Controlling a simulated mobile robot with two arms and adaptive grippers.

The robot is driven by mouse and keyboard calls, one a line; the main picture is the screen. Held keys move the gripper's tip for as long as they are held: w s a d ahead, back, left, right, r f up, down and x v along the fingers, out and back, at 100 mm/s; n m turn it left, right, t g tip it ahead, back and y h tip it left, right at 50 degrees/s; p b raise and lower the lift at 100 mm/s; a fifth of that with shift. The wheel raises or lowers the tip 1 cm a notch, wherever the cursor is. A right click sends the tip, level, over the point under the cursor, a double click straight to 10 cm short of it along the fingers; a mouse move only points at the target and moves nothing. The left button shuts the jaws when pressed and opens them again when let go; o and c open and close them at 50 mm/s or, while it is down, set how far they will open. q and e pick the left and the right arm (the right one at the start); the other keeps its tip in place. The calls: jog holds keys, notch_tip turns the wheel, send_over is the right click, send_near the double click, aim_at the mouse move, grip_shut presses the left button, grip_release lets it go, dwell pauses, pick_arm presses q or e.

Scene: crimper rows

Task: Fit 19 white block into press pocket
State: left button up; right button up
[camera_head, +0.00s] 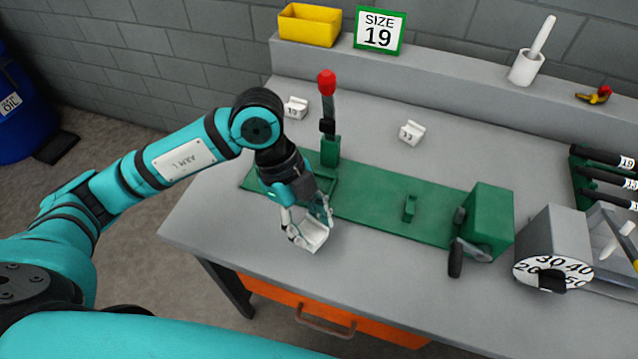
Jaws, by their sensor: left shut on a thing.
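My left gripper (307,217) is shut on a white block (311,237), which has a channel-like hollow on top. The block is near the front edge of the bench, just in front of the green press base (375,217). No number can be read on the held block. The press has an upright lever with a red knob (326,83) at its left end and a green housing (489,222) at its right end. My wrist hides part of the left end of the base, and I cannot make out the pocket. My right gripper is out of view.
Two other white blocks stand behind the press: one marked 13 (411,132) and one (295,108) with a hard-to-read number. A SIZE 19 sign (379,32) and a yellow bin (308,25) stand on the back ledge. A grey dial box (552,245) is at the right.

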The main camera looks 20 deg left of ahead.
pick_arm(q)
jog(key=n, duration=0.1)
jog(key=n+t, duration=0.1)
jog(key=n, duration=0.1)
jog(key=shift+s+d+n, duration=0.2)
jog(key=shift+n, duration=0.1)
jog(key=shift+w, duration=0.35)
jog(key=w+a, duration=0.1)
jog(key=w, duration=0.4)
jog(key=w+a+f+p, duration=0.1)
jog(key=w, duration=0.4)
jog(key=w+a+p, duration=0.1)
jog(key=w, duration=0.4)
jog(key=shift+a+f, duration=0.3)
jog(key=shift+a, duration=0.05)
notch_tip(320, 180, down, 2)
jog(key=shift+s+f+p, duration=0.1)
jog(key=shift+f+p, duration=0.15)
jog(key=shift+p, duration=0.25)
jog(key=shift+f, duration=0.5)
jog(key=o, duration=1.2)
